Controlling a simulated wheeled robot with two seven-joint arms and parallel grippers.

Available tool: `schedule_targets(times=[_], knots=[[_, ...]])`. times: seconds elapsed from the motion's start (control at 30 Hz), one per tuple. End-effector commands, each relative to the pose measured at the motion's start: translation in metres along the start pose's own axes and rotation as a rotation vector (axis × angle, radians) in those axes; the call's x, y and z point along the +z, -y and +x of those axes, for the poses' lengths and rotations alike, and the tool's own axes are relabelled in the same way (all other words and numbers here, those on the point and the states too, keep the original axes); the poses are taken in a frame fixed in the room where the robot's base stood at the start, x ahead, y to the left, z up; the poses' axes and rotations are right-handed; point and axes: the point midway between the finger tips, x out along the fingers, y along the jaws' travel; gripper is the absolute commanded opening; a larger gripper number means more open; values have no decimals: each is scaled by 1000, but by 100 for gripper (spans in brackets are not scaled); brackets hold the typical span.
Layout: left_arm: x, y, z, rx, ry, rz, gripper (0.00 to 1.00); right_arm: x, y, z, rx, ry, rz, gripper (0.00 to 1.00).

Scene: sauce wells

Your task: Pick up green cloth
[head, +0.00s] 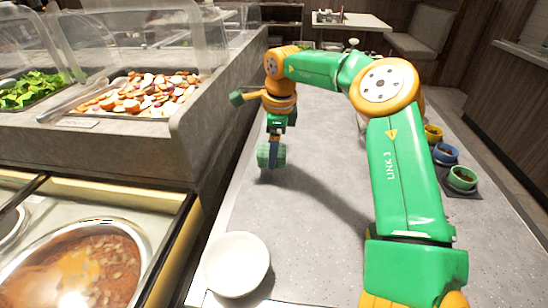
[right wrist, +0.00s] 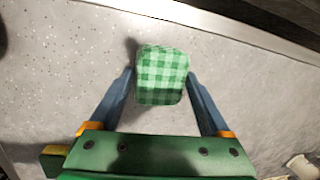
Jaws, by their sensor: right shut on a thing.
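The green cloth (head: 265,155) shows in the head view as a small pale green checked bundle over the grey counter. In the right wrist view the cloth (right wrist: 162,72) is a rounded green checked block between the two blue-grey fingers. My right gripper (head: 273,153) points down and is shut on the cloth, one finger on each side; the gripper also shows in the right wrist view (right wrist: 162,90). I cannot tell whether the cloth touches the counter. My left gripper is in neither view.
A white bowl (head: 237,264) stands at the counter's near left. Yellow, blue and green sauce cups (head: 462,178) stand at the right edge. A glass-guarded food bar (head: 130,140) and a soup pan (head: 85,268) lie left. The grey counter (head: 310,235) is clear between bowl and cups.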

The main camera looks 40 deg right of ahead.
Motion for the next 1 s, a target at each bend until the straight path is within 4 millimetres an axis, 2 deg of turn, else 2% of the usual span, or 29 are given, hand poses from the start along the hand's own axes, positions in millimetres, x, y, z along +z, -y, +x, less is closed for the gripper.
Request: schedule_targets(times=[0.2,0.27,0.4,0.6,0.9,0.93,1.0], knots=[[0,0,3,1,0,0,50,43,-31,-58,-3,1,-8,26],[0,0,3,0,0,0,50,56,-44,-66,0,0,-10,26],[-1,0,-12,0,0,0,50,81,-66,-85,3,0,-7,26],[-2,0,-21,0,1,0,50,99,-82,-94,2,-1,-3,26],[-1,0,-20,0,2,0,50,101,-85,-94,0,-1,-1,26],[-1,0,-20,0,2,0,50,101,-85,-94,0,0,-1,75],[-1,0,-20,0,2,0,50,101,-85,-94,0,0,-1,56]])
